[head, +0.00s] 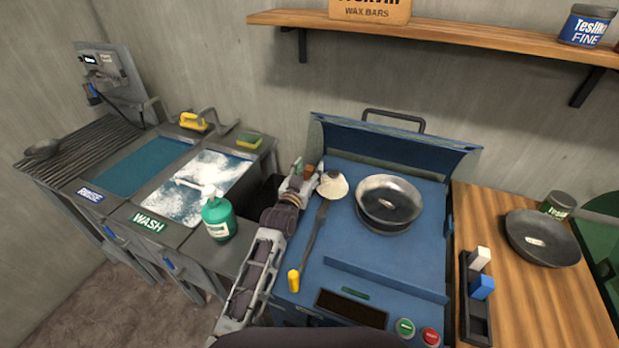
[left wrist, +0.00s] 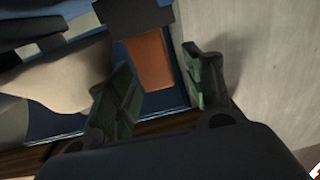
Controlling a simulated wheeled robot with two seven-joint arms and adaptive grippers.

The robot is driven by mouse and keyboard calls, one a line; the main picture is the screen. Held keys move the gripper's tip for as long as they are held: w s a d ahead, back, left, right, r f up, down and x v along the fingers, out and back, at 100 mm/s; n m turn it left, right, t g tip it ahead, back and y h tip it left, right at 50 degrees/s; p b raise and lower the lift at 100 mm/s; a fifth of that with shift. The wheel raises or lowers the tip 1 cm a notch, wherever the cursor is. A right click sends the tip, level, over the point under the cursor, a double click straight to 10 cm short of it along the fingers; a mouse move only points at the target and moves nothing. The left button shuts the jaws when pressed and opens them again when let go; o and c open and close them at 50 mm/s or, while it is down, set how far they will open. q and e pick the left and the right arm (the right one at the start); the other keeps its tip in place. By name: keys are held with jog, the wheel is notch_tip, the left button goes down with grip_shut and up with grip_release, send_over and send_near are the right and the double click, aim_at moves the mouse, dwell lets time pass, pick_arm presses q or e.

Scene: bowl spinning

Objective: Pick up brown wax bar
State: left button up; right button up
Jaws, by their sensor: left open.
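The brown wax bar (head: 309,168) shows as a small brown piece right at my left gripper (head: 300,182) in the head view. In the left wrist view the brown wax bar (left wrist: 151,62) is an orange-brown block with a dark piece at its upper end. It appears between the two spread fingers of my left gripper (left wrist: 162,85). The gripper is open, with a visible gap on the right finger's side; I cannot tell whether the left finger touches the bar. My right gripper is not in view.
A pale cone-shaped buffing wheel (head: 332,186) is close beside my left gripper. A metal bowl (head: 389,203) sits on the blue machine (head: 345,262). A green bottle (head: 218,219) stands to the left. A black tray (head: 465,330) holds white and blue bars on the wooden table (head: 540,315).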

pick_arm(q)
jog(key=shift+w+d, duration=0.15)
jog(key=shift+w, duration=0.2)
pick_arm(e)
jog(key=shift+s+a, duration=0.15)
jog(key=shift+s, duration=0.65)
pick_arm(q)
jog(key=shift+c, duration=0.3)
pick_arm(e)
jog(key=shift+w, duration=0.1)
